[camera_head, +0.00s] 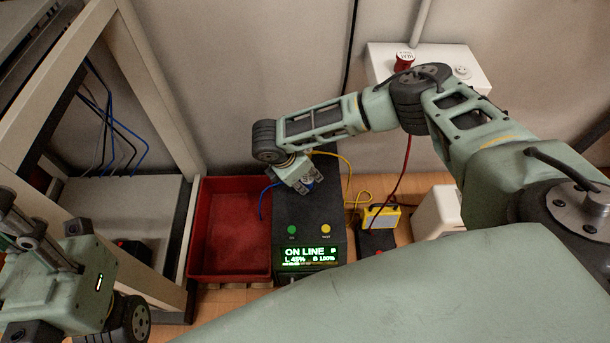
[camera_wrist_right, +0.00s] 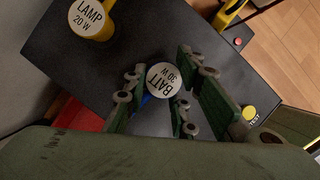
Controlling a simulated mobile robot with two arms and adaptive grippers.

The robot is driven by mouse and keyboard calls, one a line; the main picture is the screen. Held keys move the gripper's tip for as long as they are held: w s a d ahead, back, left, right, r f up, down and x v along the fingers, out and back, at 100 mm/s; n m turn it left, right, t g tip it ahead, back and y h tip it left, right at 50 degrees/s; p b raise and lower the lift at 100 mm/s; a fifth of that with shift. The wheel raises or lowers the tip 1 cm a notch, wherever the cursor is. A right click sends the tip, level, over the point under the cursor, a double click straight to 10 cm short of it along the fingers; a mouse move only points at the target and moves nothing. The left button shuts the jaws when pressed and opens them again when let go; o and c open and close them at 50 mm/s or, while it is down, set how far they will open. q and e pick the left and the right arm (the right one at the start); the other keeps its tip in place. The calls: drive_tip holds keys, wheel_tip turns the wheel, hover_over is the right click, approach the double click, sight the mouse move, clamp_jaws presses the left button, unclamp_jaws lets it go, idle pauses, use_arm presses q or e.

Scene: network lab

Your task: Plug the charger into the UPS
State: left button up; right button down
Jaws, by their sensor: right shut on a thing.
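The charger's plug, with a white round cap marked BATT 30 W (camera_wrist_right: 166,78) and a blue body, sits between the fingers of my right gripper (camera_wrist_right: 160,66) in the wrist view. The gripper is shut on it. The UPS (camera_head: 308,218) is a black box with a lit ON LINE display. My right gripper (camera_head: 305,184) is over its rear top. The plug's lower end and any socket under it are hidden, so I cannot tell whether it is seated. My left gripper (camera_head: 20,225) is partly cut off at the left edge; its fingertips do not show clearly.
A yellow LAMP 20 W plug (camera_wrist_right: 92,18) is beside the held plug on the UPS. A red tray (camera_head: 230,272) stands left of the UPS. A yellow lamp (camera_head: 382,217) is to the right, with a red cable nearby. A wall box (camera_head: 465,72) holds a red plug.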

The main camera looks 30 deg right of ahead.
drive_tip(key=shift+f, duration=0.1)
drive_tip(key=c, duration=1.3)
unclamp_jaws()
drive_tip(key=shift+c, duration=0.2)
